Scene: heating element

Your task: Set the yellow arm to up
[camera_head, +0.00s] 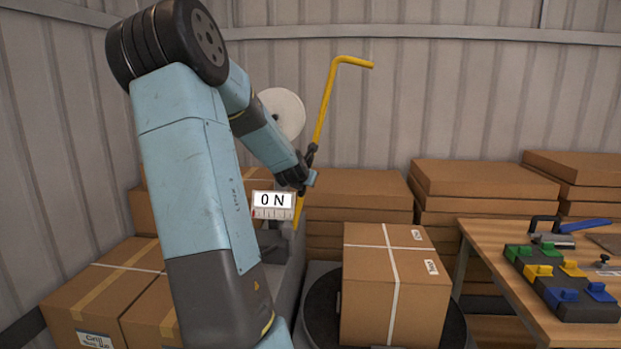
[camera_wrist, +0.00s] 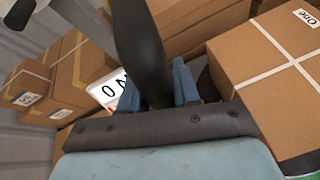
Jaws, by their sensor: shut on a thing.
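The yellow arm (camera_head: 322,105) is a thin rod in the head view. It rises steeply, leaning a little to the right, and its top end bends off to the right. Its lower part runs down beside a sign reading "ON" (camera_head: 272,200). My gripper (camera_head: 309,178) is shut on the yellow arm at its lower middle. In the wrist view, the blue fingers of my gripper (camera_wrist: 158,92) stand on either side of a dark upright bar (camera_wrist: 143,45), which hides what lies behind it. The "ON" sign also shows there (camera_wrist: 108,88), partly covered.
A taped carton (camera_head: 365,285) sits on a dark round turntable (camera_head: 322,310) in front. Stacked cartons (camera_head: 355,190) line the back wall. A wooden table (camera_head: 490,240) with coloured blocks and tools is at right. A white disc (camera_head: 283,112) is behind my arm.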

